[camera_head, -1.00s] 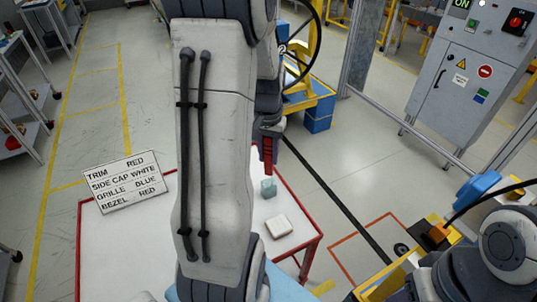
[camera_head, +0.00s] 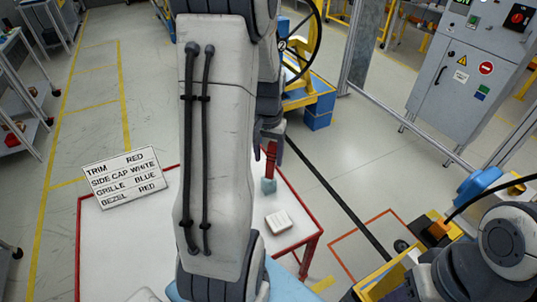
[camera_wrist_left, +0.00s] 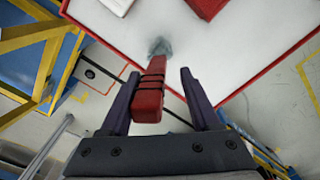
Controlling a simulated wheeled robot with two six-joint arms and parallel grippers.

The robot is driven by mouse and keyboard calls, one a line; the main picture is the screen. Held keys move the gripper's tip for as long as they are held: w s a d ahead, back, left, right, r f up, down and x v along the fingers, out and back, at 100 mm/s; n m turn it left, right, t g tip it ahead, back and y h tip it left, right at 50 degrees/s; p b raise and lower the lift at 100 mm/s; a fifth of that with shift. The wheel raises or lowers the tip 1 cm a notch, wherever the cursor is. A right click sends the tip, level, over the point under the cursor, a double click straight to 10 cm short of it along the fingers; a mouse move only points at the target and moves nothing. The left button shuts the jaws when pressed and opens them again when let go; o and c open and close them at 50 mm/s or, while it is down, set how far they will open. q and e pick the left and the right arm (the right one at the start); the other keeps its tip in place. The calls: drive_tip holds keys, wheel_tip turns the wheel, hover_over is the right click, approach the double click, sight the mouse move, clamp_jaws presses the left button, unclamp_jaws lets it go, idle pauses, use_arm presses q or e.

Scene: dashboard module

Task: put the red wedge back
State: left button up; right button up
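The red wedge (camera_head: 271,157) stands with its lower end at a small teal block (camera_head: 268,186) on the white table. In the left wrist view, the wedge (camera_wrist_left: 150,92) has dark bands across it, and its far end meets the teal block (camera_wrist_left: 159,46). I cannot tell how deep it sits. My left gripper (camera_wrist_left: 159,75) has its fingers apart on either side of the wedge. A clear gap shows on the right side; the wedge lies close to the left finger. My right arm shows at the lower right, but its gripper is out of view.
A white block (camera_head: 278,221) lies on the red-edged table (camera_head: 130,240) near the wedge. A sign (camera_head: 125,177) listing part colours stands at the table's left. A red object (camera_wrist_left: 207,6) shows at the top of the wrist view. My left arm hides much of the table.

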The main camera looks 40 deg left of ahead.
use_arm(q)
wheel_tip(320, 180, up, 13)
drive_tip(key=shift+s+r, duration=0.1)
idle(0.6)
drive_tip(key=s+d+f+m, duration=0.2)
drive_tip(key=d+m, duration=0.3)
drive_tip(key=d, duration=1.3)
drive_tip(key=s+d+f+m, duration=0.2)
drive_tip(key=s+d+m, duration=0.1)
drive_tip(key=s+d, duration=0.3)
drive_tip(key=s+d+f+m+h, duration=0.1)
drive_tip(key=s+d+m, duration=0.3)
drive_tip(key=s+d, duration=0.2)
drive_tip(key=shift+s+d+f, duration=0.4)
drive_tip(key=shift+s, duration=0.55)
